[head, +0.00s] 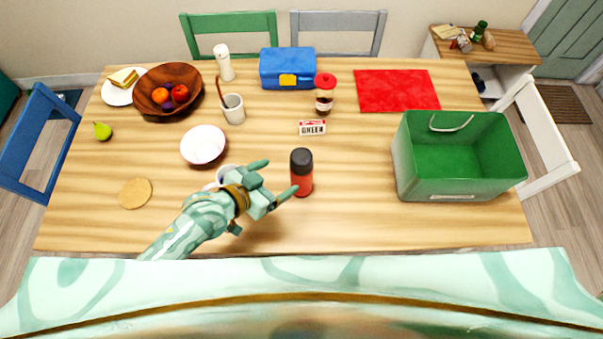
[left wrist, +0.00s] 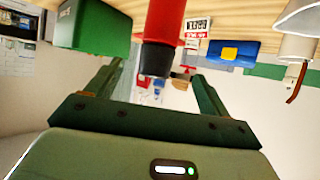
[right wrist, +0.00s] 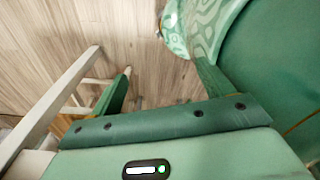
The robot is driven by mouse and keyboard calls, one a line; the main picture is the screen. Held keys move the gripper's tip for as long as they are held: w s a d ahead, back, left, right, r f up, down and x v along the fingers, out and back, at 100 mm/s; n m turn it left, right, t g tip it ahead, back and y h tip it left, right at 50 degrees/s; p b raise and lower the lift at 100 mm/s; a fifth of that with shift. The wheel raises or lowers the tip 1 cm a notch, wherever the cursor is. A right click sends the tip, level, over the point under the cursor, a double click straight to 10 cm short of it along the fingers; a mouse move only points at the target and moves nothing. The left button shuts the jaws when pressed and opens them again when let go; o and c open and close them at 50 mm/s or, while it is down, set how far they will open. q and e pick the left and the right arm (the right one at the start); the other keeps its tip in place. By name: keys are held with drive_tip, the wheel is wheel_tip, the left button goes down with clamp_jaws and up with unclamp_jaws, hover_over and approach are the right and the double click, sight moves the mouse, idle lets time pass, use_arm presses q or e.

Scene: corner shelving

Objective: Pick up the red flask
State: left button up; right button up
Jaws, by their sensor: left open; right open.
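The red flask (head: 302,184) with a black cap stands upright on the table, right of the middle of my reach. My left gripper (head: 275,179) is open, just left of the flask, with its fingertips pointing toward it. In the left wrist view the flask (left wrist: 164,22) appears upside down, its dark cap in line with the gap between the open fingers (left wrist: 157,70). I see no finger closed on it. My right gripper (right wrist: 160,85) is open and empty over the floor in the right wrist view. It is outside the head view.
A mug (head: 227,173) is partly hidden behind my left gripper. A white bowl (head: 203,145) stands beyond it. A green bin (head: 458,185) is at right. Table between flask and bin is clear.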

sight(292, 169)
use_arm(q)
drive_tip(key=x, duration=0.5)
drive_tip(key=shift+b, duration=0.4)
drive_tip(key=shift+w+d, duration=0.1)
drive_tip(key=b+x, duration=0.1)
drive_tip(key=x, duration=0.4)
use_arm(e)
drive_tip(key=shift+w+d+f, duration=0.15)
drive_tip(key=shift+d+f, duration=0.15)
drive_tip(key=shift+f, duration=0.35)
drive_tip(key=shift+w+d+f, duration=0.15)
drive_tip(key=shift+d+f, duration=0.1)
drive_tip(key=shift+f, duration=0.35)
use_arm(q)
drive_tip(key=c, duration=1.8)
use_arm(e)
drive_tip(key=shift+s, duration=0.1)
